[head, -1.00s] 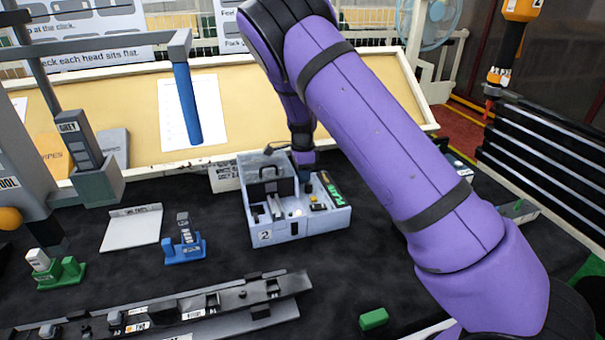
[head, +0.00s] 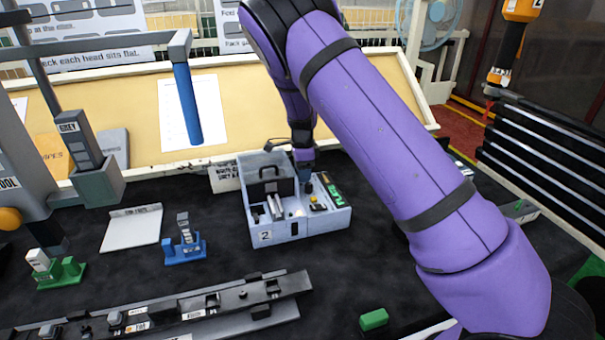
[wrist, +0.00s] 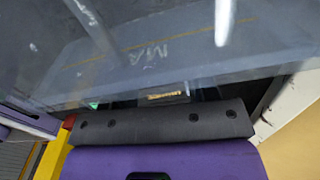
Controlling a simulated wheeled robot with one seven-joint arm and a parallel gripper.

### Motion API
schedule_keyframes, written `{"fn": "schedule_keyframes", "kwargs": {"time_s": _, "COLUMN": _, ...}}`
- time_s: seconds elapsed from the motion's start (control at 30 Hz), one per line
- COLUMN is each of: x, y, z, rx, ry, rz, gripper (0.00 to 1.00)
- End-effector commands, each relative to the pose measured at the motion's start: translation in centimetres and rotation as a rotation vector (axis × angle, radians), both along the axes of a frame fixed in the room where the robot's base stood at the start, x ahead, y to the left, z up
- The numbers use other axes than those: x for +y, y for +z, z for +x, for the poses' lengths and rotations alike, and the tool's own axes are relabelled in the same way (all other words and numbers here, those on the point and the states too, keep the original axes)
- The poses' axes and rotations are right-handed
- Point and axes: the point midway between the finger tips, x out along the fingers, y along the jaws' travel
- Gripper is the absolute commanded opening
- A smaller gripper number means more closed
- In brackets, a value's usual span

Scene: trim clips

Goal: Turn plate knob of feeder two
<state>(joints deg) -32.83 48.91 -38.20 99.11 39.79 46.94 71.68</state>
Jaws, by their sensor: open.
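Feeder two (head: 292,232) is a pale blue-grey open box marked "2", in the middle of the black table in the head view. Inside are small parts, including a yellow-topped black part (head: 318,206) and a green labelled strip (head: 331,189). I cannot tell which small part is the plate knob. My gripper (head: 305,178) is open and points down at the back of the box, beside the lid. Its fingertips are small and partly hidden. In the wrist view a clear panel (wrist: 160,55) fills the upper part, and the fingers do not show.
A blue stand (head: 185,250), a green stand (head: 62,271) and a white tray (head: 132,229) stand left of the feeder. A long grey rail (head: 215,305) lies in front. A green block (head: 374,319) lies front right. Bare black table lies between feeder and rail.

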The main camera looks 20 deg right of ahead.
Motion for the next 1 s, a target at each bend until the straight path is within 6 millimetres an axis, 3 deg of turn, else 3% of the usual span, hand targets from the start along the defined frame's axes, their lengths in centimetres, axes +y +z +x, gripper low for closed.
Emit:
{"fn": "schedule_keyframes", "kwargs": {"time_s": 0.3, "x": 0.0, "y": 5.9, "z": 0.1, "rx": -0.003, "ry": 0.0, "rz": 0.003, "gripper": 0.53}}
{"fn": "schedule_keyframes", "kwargs": {"time_s": 0.5, "x": 0.0, "y": 8.7, "z": 0.1, "rx": -0.003, "ry": 0.0, "rz": 0.002, "gripper": 0.53}}
{"fn": "schedule_keyframes", "kwargs": {"time_s": 0.93, "x": 0.0, "y": 9.8, "z": 0.1, "rx": -0.001, "ry": -0.001, "rz": 0.001, "gripper": 0.53}}
{"fn": "schedule_keyframes", "kwargs": {"time_s": 0.97, "x": 0.0, "y": 9.8, "z": 0.1, "rx": -0.001, "ry": -0.001, "rz": 0.001, "gripper": 0.5}}
{"fn": "schedule_keyframes", "kwargs": {"time_s": 1.0, "x": 0.0, "y": 9.8, "z": 0.1, "rx": -0.001, "ry": -0.001, "rz": 0.001, "gripper": 0.41}}
